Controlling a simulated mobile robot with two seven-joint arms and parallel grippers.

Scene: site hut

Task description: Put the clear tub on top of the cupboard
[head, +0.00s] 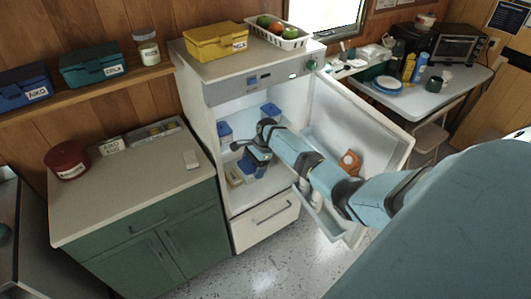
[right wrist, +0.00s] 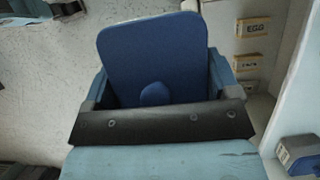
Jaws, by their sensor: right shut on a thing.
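My right gripper (head: 250,152) is inside the open fridge (head: 238,237), at the end of my light blue arm. It is shut on a tub with a blue lid (right wrist: 152,50), which I take to be the clear tub; its walls are mostly hidden. In the right wrist view the lid fills the space between the fingers. In the head view the gripper hides most of the tub. The green cupboard (head: 155,250) stands left of the fridge with a pale top (head: 120,190). My left gripper is not in view.
Two other blue-lidded tubs (head: 225,130) (head: 270,109) stand in the fridge. The fridge door (head: 365,115) is open to the right. On the cupboard top are a red tin (head: 67,161), a tray (head: 150,133) and a small pale block (head: 190,160); its front middle is clear.

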